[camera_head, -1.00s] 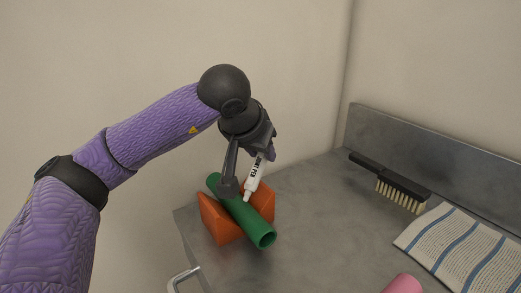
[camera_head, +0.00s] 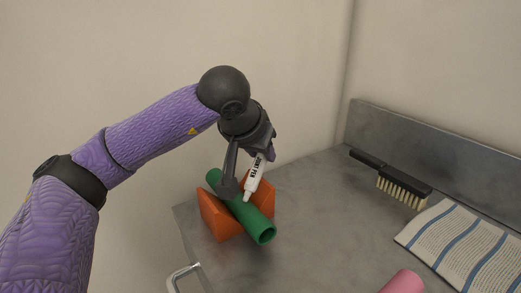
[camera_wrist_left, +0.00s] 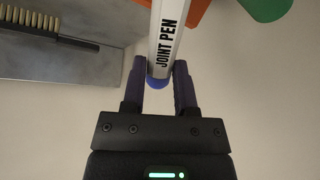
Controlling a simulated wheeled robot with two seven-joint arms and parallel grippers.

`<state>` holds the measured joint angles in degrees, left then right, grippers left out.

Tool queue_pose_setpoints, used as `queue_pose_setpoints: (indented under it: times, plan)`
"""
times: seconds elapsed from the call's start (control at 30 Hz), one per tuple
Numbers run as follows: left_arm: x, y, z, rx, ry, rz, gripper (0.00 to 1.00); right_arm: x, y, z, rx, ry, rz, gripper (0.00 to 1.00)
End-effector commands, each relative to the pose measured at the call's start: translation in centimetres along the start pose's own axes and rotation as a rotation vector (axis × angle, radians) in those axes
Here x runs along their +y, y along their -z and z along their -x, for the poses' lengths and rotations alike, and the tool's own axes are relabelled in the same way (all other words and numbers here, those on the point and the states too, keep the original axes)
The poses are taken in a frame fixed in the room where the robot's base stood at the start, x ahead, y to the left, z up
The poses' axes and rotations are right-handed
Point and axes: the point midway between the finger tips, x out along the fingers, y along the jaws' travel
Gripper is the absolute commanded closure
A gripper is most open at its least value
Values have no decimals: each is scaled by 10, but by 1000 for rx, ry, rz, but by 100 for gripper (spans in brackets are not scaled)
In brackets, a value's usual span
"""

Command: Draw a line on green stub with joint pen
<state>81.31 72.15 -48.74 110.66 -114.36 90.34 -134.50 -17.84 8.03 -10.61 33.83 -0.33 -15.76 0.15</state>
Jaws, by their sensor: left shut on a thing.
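The green stub (camera_head: 252,220) is a tube lying tilted in an orange cradle (camera_head: 215,216) at the left end of the metal top. The white joint pen (camera_head: 253,180) is held by my left gripper (camera_head: 262,155), tip down, at the stub's upper side. Whether the tip touches the stub is hard to tell. In the left wrist view my left gripper (camera_wrist_left: 159,80) is shut on the pen (camera_wrist_left: 165,40) near its blue end. The stub (camera_wrist_left: 264,10) shows there at the top right, and the pen's tip is out of frame. No line is visible on the stub. My right gripper is not in view.
A black brush (camera_head: 395,184) with pale bristles lies by the raised back edge (camera_head: 430,140). A striped cloth (camera_head: 462,245) lies at the right, and a pink object (camera_head: 403,282) at the bottom edge. A metal handle (camera_head: 184,274) sticks out at the front left. The middle of the top is bare.

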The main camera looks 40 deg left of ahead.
Motion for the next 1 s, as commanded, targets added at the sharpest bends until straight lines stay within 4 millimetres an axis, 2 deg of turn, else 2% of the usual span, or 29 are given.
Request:
queue_pose_setpoints:
  times: [0.47,1.0]
  plan:
    - [-1,-1,-2,-3,1,0,100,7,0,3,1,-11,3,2]
    - [-14,6,-5,-2,1,0,100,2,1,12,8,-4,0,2]
